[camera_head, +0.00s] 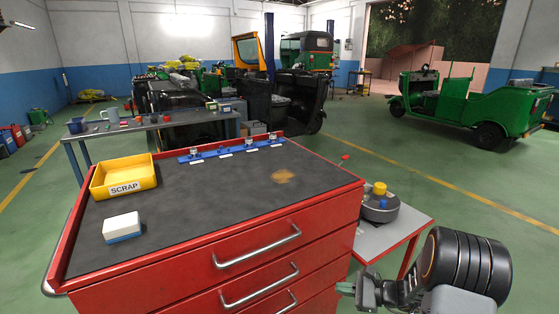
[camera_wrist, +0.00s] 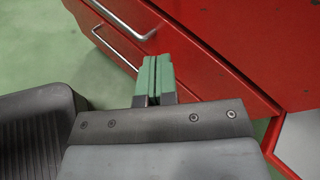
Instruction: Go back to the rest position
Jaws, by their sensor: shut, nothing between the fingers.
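My gripper (camera_wrist: 154,80) shows in the wrist view with its two green-padded fingers pressed together and nothing between them. It is in front of the red drawer cabinet (camera_wrist: 215,75), below a silver drawer handle (camera_wrist: 128,20); whether it touches the cabinet I cannot tell. In the head view my gripper (camera_head: 345,288) is at the lower right, just right of the cabinet's front (camera_head: 205,278). My folded arm fills the lower right corner there.
On the cabinet's dark top lie a yellow SCRAP bin (camera_head: 124,187), a white and blue block (camera_head: 122,227) and a blue rail (camera_head: 232,150) with small fittings. A low grey side table (camera_head: 390,233) stands close to the arm. Green floor is open at right, before a green rickshaw (camera_head: 470,103).

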